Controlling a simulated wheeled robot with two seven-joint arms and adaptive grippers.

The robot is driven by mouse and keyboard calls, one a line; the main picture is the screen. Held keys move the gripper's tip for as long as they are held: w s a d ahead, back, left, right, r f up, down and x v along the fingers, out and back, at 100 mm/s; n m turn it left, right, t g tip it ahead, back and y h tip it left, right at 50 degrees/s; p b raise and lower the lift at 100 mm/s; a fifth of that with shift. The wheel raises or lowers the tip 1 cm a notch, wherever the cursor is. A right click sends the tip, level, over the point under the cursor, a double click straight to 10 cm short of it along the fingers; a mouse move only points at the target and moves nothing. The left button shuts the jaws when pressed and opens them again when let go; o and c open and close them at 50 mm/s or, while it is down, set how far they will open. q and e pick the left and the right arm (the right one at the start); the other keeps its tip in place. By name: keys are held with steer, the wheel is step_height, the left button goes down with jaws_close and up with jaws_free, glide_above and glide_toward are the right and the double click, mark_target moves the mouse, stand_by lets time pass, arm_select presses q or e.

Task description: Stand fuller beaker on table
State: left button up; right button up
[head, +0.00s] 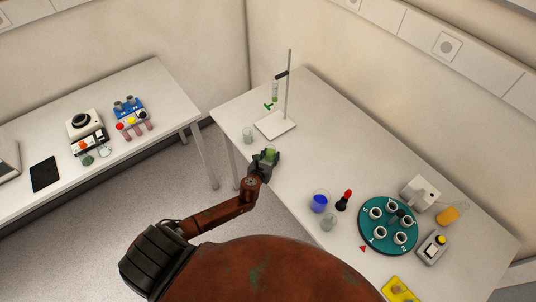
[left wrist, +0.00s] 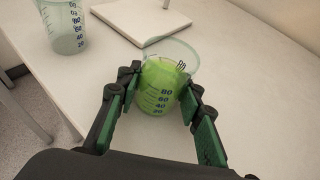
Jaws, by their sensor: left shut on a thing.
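A clear beaker with bright green liquid (left wrist: 160,85) is between the fingers of my left gripper (left wrist: 163,100) in the left wrist view. The gripper is shut on its sides, and the beaker looks upright. In the head view the green beaker (head: 270,154) and my left gripper (head: 266,160) are at the near left edge of the right-hand table (head: 300,150). I cannot tell whether its base touches the tabletop. Another beaker (head: 248,134), with little or nothing in it, stands on the table to the left; it also shows in the left wrist view (left wrist: 65,30). My right gripper is not in view.
A stand with a white base (head: 276,125) and burette is behind the green beaker. A blue-liquid beaker (head: 319,202), a clear beaker (head: 328,223), a red-topped dropper (head: 345,198) and a teal centrifuge rotor (head: 378,235) are to the right. Free tabletop lies between.

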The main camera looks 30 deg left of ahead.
arm_select(q)
steer(key=shift+f, duration=0.15)
steer(key=o, duration=1.2)
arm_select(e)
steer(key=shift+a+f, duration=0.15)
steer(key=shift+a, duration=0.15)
arm_select(q)
steer(key=shift+s+r, duration=0.2)
steer(key=shift+r, duration=0.05)
steer(key=v, duration=1.1)
steer(key=shift+s+p, duration=0.3)
steer(key=shift+p, duration=0.05)
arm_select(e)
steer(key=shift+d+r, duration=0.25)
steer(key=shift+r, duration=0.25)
arm_select(q)
steer(key=shift+d, duration=0.1)
